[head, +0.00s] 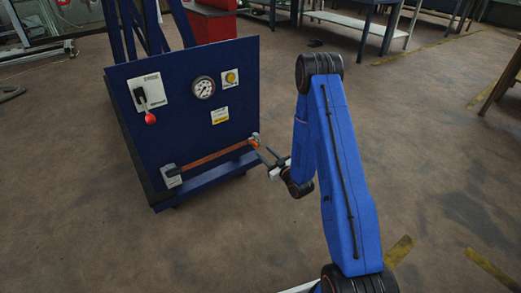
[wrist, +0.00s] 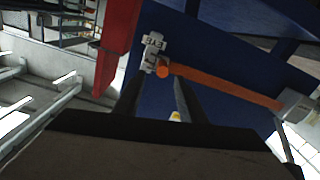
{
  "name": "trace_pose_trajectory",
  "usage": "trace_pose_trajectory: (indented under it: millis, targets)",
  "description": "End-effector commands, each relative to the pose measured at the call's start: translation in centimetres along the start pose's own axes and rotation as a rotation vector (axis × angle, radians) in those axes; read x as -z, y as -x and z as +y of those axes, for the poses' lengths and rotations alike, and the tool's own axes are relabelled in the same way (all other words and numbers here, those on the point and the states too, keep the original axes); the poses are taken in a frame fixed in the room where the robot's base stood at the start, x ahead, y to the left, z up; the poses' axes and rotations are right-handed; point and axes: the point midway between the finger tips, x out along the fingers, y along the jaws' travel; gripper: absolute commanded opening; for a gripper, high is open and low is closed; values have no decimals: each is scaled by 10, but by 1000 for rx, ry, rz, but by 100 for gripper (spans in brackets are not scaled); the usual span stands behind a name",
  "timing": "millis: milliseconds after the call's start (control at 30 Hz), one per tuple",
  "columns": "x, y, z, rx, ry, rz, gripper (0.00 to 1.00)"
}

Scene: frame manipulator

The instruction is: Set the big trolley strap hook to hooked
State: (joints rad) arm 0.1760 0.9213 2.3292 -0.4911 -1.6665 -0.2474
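The orange strap (head: 215,156) runs along the lower front of the blue trolley panel (head: 180,70), from a pale bracket (head: 173,178) at lower left up to the eye fitting (head: 254,138) at the right edge. In the wrist view the strap (wrist: 225,87) ends in a round orange end (wrist: 163,71) next to the white plate marked "EYE" (wrist: 153,45). My gripper (head: 264,154) is at that right end. Its two dark fingers (wrist: 161,82) are apart, with their tips near the orange end. Whether they touch it, and whether the hook sits in the eye, I cannot tell.
The panel also carries a red-knobbed lever (head: 150,117), a gauge (head: 203,87) and a yellow button (head: 231,77). A red cabinet (head: 210,22) and benches (head: 350,20) stand behind. The floor right of the trolley is mostly clear.

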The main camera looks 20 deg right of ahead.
Motion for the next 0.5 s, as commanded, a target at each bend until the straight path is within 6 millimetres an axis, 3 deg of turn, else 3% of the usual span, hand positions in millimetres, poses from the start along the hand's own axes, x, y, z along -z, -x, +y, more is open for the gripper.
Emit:
trace_pose_trajectory:
  millis: [300, 500]
  targets:
    - [-1, 64, 1, -2, -2, -3, 37]
    - [-1, 92, 1, -3, 0, -2, 37]
